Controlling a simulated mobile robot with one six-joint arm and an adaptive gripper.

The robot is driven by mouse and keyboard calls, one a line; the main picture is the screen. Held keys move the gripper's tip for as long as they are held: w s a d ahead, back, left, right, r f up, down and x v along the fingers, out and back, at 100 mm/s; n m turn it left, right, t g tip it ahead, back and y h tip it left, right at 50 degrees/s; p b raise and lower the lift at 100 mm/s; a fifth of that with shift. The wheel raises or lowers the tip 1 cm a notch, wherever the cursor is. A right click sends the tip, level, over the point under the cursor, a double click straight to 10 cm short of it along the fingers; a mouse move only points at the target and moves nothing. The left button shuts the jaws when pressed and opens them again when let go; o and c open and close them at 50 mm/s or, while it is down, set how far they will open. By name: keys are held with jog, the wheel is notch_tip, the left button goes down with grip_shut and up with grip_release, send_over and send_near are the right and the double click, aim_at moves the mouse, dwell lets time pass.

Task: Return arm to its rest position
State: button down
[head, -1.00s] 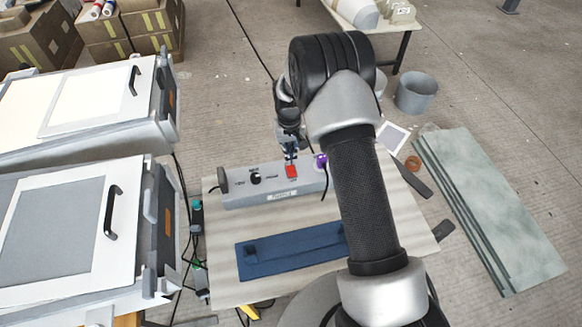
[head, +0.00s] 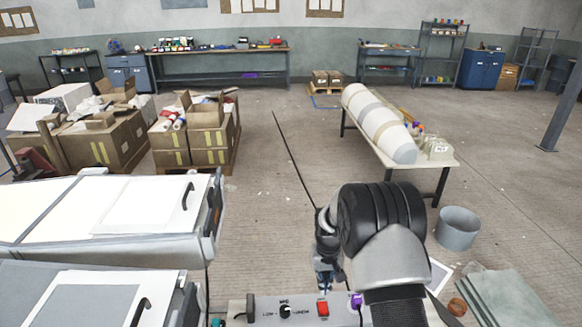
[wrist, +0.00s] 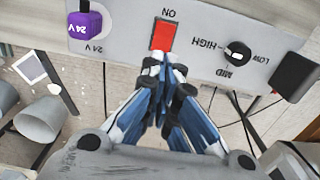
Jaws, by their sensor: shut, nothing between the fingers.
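My gripper (wrist: 165,75) is shut and empty in the wrist view, its blue and white fingertips together just below the red switch (wrist: 163,36) marked ON. I cannot tell whether the tips touch the switch. In the head view, my gripper (head: 325,285) hangs beside the grey control box (head: 345,310), close behind it. The box carries a black knob (head: 285,311) with LOW and HIGH marks, the red switch (head: 322,309) and a purple 24 V plug (head: 356,301).
White-topped cabinets (head: 110,215) stand at the left. A grey bucket (head: 458,228) and greenish sheets (head: 510,300) are at the right. A table with a large white cylinder (head: 378,122) stands behind. Cardboard boxes (head: 195,135) are at the back left. Open floor lies between.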

jog(key=s+r+t, duration=0.1)
jog(key=s+r, duration=0.5)
jog(key=r, duration=0.7)
jog(key=s+r+t, duration=0.1)
jog(key=s+r, duration=0.5)
jog(key=r, duration=0.6)
jog(key=s+r+t, duration=0.1)
jog(key=s+r, duration=0.2)
jog(key=s, duration=0.8)
jog(key=s+r+t, duration=0.1)
jog(key=s+r, duration=0.2)
jog(key=s, duration=0.8)
jog(key=shift+t, duration=0.3)
jog(key=shift+a, duration=0.1)
